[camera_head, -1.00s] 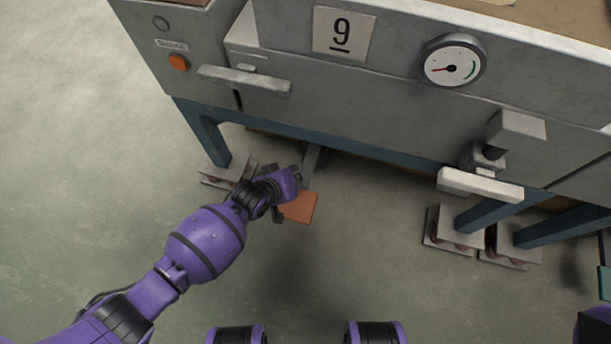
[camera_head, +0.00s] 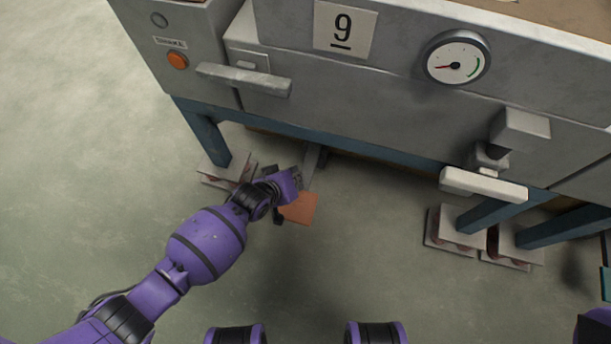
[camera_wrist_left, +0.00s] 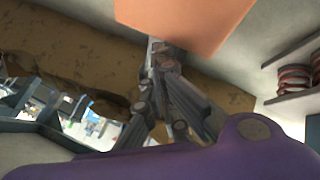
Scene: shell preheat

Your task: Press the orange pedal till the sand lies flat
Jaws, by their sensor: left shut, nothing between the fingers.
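The orange pedal (camera_head: 299,208) sits low under the machine's front edge, on a grey lever (camera_head: 314,165). My left gripper (camera_head: 279,216) is down at the pedal's left side, mostly hidden by my purple wrist. The left wrist view shows the pedal (camera_wrist_left: 185,20) at the top, with the shut, empty gripper (camera_wrist_left: 160,50) close against its lower edge. I cannot tell whether they touch. Brown material, possibly the sand (camera_head: 570,14), shows only as a strip at the top right edge; its flatness cannot be judged. My right gripper is not in view.
The grey machine carries a number 9 plate (camera_head: 345,30), a dial (camera_head: 456,60) with its needle pointing left, and an orange button (camera_head: 177,60). Blue legs (camera_head: 208,137) stand on sprung feet (camera_head: 455,228). The floor in front is clear.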

